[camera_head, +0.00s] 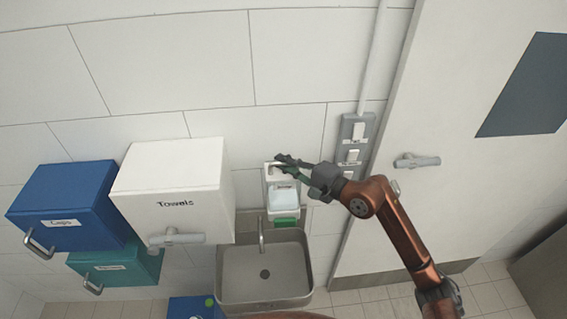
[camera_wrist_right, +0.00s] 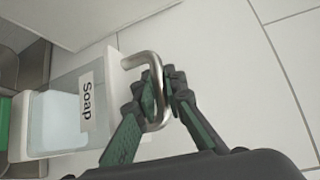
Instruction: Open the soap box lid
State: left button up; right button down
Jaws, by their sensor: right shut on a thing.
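The soap box (camera_head: 283,193) is a small white wall box above the sink. A pale translucent block shows inside the box. My right gripper (camera_head: 282,163) is at the top of the box in the head view. In the right wrist view the right gripper (camera_wrist_right: 164,92) has its fingers closed around the metal handle. How far the lid stands open I cannot tell. My left gripper is not in view.
A white "Towels" cabinet (camera_head: 177,190) is close on the left, with blue (camera_head: 68,204) and teal (camera_head: 118,267) cabinets beyond. A metal sink (camera_head: 266,270) with a faucet lies below. A switch panel (camera_head: 353,142) and a door (camera_head: 450,120) are on the right.

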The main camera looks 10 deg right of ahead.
jog(key=shift+r, duration=0.1)
jog(key=shift+w+r+g+p, duration=0.25)
jog(key=shift+g+p, duration=0.05)
jog(key=shift+p, duration=0.2)
jog(key=shift+w+r+m+g+h+p, duration=0.4)
jog(key=shift+w+m+g+p, duration=0.1)
jog(key=shift+m+g, duration=0.25)
jog(key=shift+w+r+m+g+h, duration=0.25)
jog(key=shift+w+m+g+h, duration=0.35)
jog(key=shift+w+m+g, duration=0.65)
jog(key=shift+s, duration=0.15)
jog(key=c, duration=2)
grip_release()
